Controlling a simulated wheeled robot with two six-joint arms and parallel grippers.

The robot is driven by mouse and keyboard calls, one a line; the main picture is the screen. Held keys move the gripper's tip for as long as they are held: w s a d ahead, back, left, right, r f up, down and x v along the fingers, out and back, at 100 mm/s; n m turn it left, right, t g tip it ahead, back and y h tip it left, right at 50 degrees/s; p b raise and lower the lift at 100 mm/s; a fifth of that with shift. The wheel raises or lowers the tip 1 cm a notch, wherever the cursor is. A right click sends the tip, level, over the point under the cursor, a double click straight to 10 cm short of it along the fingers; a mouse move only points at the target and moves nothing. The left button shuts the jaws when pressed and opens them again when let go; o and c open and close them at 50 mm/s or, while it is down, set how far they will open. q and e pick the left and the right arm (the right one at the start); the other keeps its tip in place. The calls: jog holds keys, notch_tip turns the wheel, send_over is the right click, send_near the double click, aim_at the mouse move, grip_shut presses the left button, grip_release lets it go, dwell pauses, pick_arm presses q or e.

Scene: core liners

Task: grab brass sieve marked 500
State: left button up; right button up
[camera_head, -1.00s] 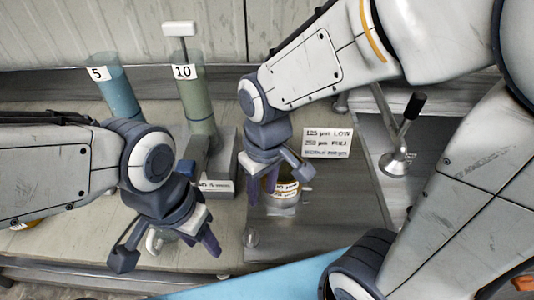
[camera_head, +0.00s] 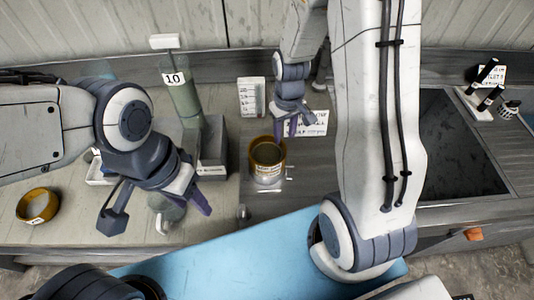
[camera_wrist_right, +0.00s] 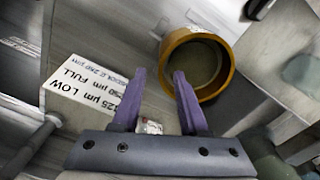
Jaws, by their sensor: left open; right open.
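A brass sieve (camera_head: 267,150) stands on the grey bench in the middle, on top of a pale cylinder or lower piece. Its marking is too small to read. It also shows in the right wrist view as a brass ring (camera_wrist_right: 222,85), beyond the fingertips. A second brass ring (camera_head: 38,205) with a pale label lies at the far left; its number cannot be read. My right gripper (camera_head: 294,132) is open and empty, just right of the middle sieve and apart from it; its fingers (camera_wrist_right: 158,78) show in the wrist view. My left gripper (camera_head: 198,192) is open, left of the sieve.
A printed card (camera_head: 308,124), also in the wrist view (camera_wrist_right: 85,88), lies behind my right gripper. A white card (camera_head: 251,97) stands behind the sieve. A green tube marked 10 (camera_head: 182,98) stands at back left. A dark recessed panel (camera_head: 455,145) is at right.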

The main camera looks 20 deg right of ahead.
aim_at(283, 143)
jog(key=shift+w+f+p, duration=0.1)
jog(key=shift+f+p, duration=0.5)
jog(key=shift+f, duration=1.5)
grip_shut()
